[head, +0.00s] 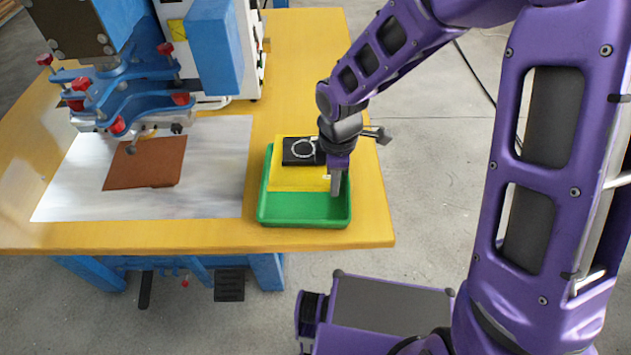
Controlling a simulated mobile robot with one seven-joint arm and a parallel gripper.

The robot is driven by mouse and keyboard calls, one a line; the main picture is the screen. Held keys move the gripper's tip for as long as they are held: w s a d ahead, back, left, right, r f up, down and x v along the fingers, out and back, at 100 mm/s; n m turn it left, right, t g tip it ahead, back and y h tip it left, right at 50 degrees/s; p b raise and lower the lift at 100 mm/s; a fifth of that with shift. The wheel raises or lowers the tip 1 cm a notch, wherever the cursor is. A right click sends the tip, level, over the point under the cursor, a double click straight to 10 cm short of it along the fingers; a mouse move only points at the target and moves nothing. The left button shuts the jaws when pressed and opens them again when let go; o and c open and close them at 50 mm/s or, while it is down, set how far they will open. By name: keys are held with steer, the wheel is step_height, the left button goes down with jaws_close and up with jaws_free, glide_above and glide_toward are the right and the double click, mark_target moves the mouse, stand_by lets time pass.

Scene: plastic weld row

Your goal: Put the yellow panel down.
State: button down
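The yellow panel (290,180) is at the green tray (263,212), covering its back part; a strip of green tray floor shows in front of it. I cannot tell whether the panel rests on the tray or is held slightly above it. A black square piece with a pale ring (299,152) shows on the panel's back part. My gripper (336,184) points down at the panel's right edge, inside the tray's right side. Its fingers look close together, but their grip on the panel is not clear. My wrist hides the panel's back right corner.
A blue and white press machine (215,45) with red knobs stands at the back left of the yellow table (330,40). A brown sheet (147,165) lies on a white sheet (215,190) left of the tray. Table edge lies close right of the tray.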

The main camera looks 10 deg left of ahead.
mark_target(333, 216)
steer(key=shift+w+f, duration=0.1)
steer(key=shift+f, duration=0.15)
step_height(333, 216, down, 10)
steer(key=shift+d+r+b, duration=0.1)
steer(key=shift+r+b, duration=0.15)
steer(key=shift+b, duration=0.9)
steer(key=shift+f, duration=0.2)
steer(key=c, duration=1.1)
jaws_free()
steer(key=shift+o, duration=0.2)
steer(key=shift+r, duration=0.15)
step_height(333, 216, up, 12)
steer(key=p, duration=0.2)
steer(key=shift+r+p, duration=0.1)
steer(key=shift+p, duration=0.3)
